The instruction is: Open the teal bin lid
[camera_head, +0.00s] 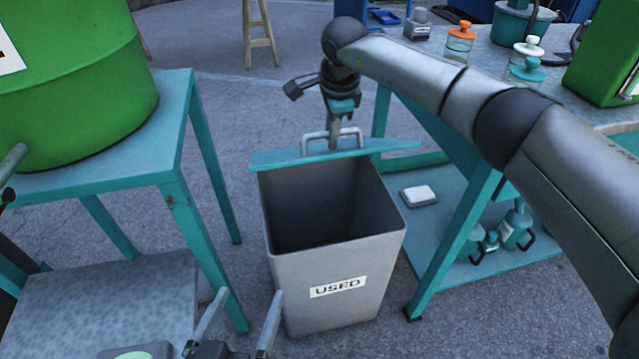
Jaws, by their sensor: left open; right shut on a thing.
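The grey bin (345,275) with a "USED" label stands on the floor, its mouth open and its dark inside showing. Its teal lid (280,158) is raised at the far side of the mouth and seen nearly edge-on. A light metal handle (318,134) stands on the lid. My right gripper (335,133) is at this handle and shut on it, reaching down from above. My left gripper (250,294) is low in the picture, in front of the bin's lower left side. Its two fingers are spread and nothing is between them.
A teal table (182,180) with a green drum (75,80) stands left of the bin. A teal workbench (445,145) stands to the right, with jars on top and bottles on its lower shelf. Grey floor (215,75) lies clear behind the bin.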

